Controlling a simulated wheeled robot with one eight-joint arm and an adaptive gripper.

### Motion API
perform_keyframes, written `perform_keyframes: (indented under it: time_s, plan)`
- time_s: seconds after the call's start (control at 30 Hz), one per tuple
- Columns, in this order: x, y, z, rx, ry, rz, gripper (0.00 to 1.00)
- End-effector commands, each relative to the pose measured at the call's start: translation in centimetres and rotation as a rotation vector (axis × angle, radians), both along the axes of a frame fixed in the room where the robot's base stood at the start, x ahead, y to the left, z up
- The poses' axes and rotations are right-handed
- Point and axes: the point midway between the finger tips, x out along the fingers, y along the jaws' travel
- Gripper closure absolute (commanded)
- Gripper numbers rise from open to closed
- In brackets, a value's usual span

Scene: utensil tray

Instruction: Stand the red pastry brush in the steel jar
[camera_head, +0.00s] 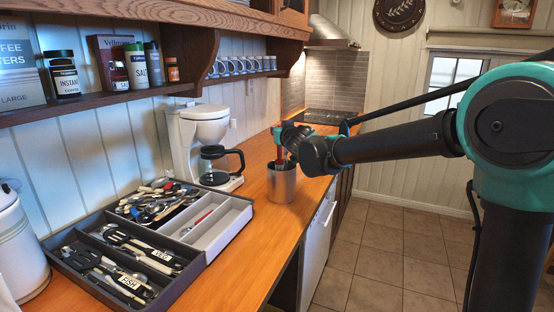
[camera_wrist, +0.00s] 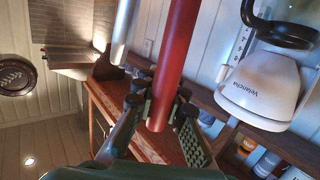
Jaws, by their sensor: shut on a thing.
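The steel jar (camera_head: 281,185) stands upright on the wooden counter, to the right of the coffee maker. My gripper (camera_head: 283,146) is right above the jar's mouth. It is shut on a red rod-like handle, which I take as the red pastry brush (camera_head: 280,154). In the wrist view the red handle (camera_wrist: 180,50) runs between the fingers of my gripper (camera_wrist: 158,105). The brush's lower part is at the jar's mouth. I cannot tell how far inside it is, and its bristles are not clearly visible.
A utensil tray (camera_head: 185,262) holds dark and steel utensils; a red-and-white item (camera_head: 198,222) lies in its light insert. A coffee maker (camera_head: 200,130) with a glass pot stands behind the jar. The counter (camera_head: 250,215) is clear around the jar.

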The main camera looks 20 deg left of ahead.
Motion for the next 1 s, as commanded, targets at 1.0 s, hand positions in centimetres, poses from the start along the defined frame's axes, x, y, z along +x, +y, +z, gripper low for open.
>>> perform_keyframes:
  time_s: [1.0]
  plan:
    - [0.0,0.0,-9.7,0.000,0.000,0.000,1.00]
